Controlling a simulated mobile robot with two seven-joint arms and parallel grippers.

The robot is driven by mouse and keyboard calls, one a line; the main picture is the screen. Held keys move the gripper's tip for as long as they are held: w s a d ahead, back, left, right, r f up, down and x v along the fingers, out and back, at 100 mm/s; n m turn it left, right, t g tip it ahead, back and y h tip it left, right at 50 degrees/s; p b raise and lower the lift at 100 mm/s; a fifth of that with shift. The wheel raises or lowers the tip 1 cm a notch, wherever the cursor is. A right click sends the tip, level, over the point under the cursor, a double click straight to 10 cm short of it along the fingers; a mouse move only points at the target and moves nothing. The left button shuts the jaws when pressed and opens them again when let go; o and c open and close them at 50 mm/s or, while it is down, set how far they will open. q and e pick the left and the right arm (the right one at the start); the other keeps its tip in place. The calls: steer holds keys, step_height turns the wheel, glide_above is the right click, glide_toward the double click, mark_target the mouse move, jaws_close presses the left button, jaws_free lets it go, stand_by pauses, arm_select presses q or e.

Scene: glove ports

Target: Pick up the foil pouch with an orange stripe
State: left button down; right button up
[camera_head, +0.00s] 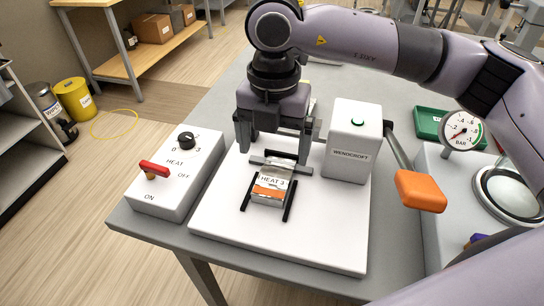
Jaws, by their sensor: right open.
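The foil pouch (270,188) lies on the white base plate (225,222) of the sealing device. It has a silver body, an orange stripe and a label reading "HEAT 3". Dark rails run along both its sides, and a dark bar crosses near its far end. My right gripper (272,152) points down just beyond the pouch's far end, with its fingers apart. The fingers stand on either side of that far end; I cannot tell whether they touch anything. My left gripper is not in view.
A white block marked "MENDCROFT" (351,150) stands right of the gripper, with an orange-handled lever (420,190) beside it. A heat control box (175,180) with a red switch is at left. A gauge (461,130) and green tray (428,122) are at right.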

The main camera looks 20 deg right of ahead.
mark_target(275, 174)
steer(key=shift+w+d, duration=0.1)
steer(key=shift+w, duration=0.2)
steer(key=shift+w+f, duration=0.1)
steer(key=shift+f, duration=0.15)
steer(key=f+p, duration=0.1)
steer(key=f, duration=0.4)
steer(key=shift+d+f+p, duration=0.15)
steer(key=shift+d+p, duration=0.05)
steer(key=shift+p, duration=0.2)
steer(key=shift+f, duration=0.6)
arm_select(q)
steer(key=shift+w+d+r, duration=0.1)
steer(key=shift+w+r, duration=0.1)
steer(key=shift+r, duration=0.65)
arm_select(e)
steer(key=c, duration=1.1)
